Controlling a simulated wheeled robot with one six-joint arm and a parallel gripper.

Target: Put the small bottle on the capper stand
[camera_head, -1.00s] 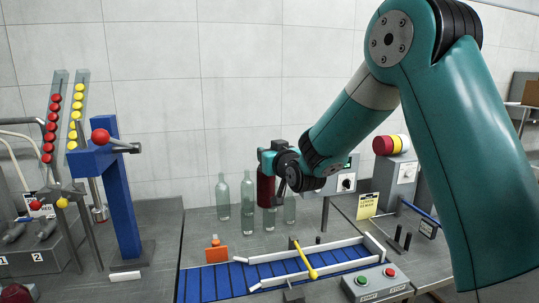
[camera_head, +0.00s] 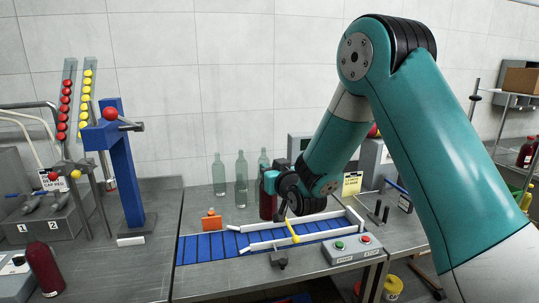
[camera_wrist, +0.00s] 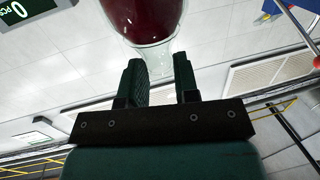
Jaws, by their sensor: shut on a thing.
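My gripper (camera_head: 286,197) is shut on a bottle with dark red contents (camera_head: 267,204), above the far side of the conveyor. In the wrist view, the bottle (camera_wrist: 146,22) shows its red body and clear glass part at the two fingers of my gripper (camera_wrist: 159,72). The fingers partly hide the glass. The capper stand, a blue post and arm (camera_head: 127,180) with a red ball handle (camera_head: 110,114), stands on the left table, apart from my gripper. Another dark red bottle (camera_head: 45,268) stands at the lower left.
Clear glass bottles (camera_head: 241,180) stand behind the blue conveyor (camera_head: 205,247). An orange block (camera_head: 211,221) and white guide rails edge the belt. Tubes of red and yellow balls (camera_head: 88,95) rise left.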

